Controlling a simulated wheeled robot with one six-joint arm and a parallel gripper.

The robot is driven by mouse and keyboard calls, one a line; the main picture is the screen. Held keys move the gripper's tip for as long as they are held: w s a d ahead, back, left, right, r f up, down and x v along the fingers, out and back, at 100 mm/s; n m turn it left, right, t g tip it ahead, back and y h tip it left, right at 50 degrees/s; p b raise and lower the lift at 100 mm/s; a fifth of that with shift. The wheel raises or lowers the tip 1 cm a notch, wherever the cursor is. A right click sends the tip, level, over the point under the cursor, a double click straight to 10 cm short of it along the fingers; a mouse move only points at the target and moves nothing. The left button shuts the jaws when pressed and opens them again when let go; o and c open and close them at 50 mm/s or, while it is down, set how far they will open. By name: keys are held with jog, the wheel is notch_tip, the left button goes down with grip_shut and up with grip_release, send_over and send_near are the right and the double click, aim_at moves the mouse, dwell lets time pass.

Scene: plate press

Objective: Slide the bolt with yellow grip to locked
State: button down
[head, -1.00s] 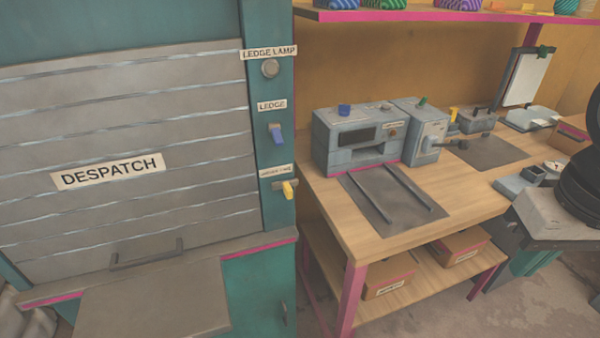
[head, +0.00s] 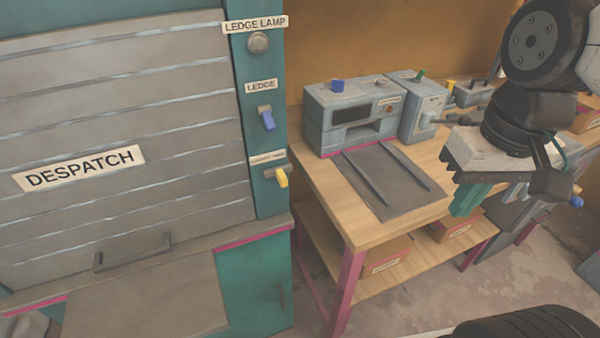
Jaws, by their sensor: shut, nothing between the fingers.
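The bolt with the yellow grip (head: 281,178) is on the teal post at the right side of the despatch shutter. It sits below a small label (head: 268,158) whose words are too small to read. The yellow grip hangs down at the right end of its grey metal part. I cannot tell from here whether the bolt is locked. My gripper (head: 466,200) is at the right, in front of the workbench, with its teal fingers pointing down. It is shut and empty, well to the right of the bolt and apart from it.
A blue-handled switch (head: 267,120) labelled LEDGE and a round lamp (head: 258,42) labelled LEDGE LAMP sit above the bolt. The closed shutter (head: 110,120) has a ledge (head: 150,300) below. The workbench (head: 365,232) with a grey machine (head: 318,133) stands right of the post.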

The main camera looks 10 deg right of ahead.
jog(key=w+a+f+m+g+y, duration=0.4)
jog(key=w+a+m+g+y, duration=0.3)
jog(key=w+y, duration=0.3)
jog(key=w+f+m+y, duration=0.3)
jog(key=w, duration=0.3)
jog(key=w+f+m+t+y, duration=0.1)
jog(key=w+f+m+y, duration=0.2)
jog(key=w, duration=0.4)
jog(key=shift+d+f+m+y, duration=0.25)
jog(key=shift+f+m+y, duration=0.15)
jog(key=shift+m, duration=0.2)
jog(key=shift+w, duration=0.1)
send_near(281, 176)
jog(key=x, duration=0.3)
jog(key=f+x, duration=0.1)
jog(key=x, duration=0.1)
jog(key=shift+a, duration=0.45)
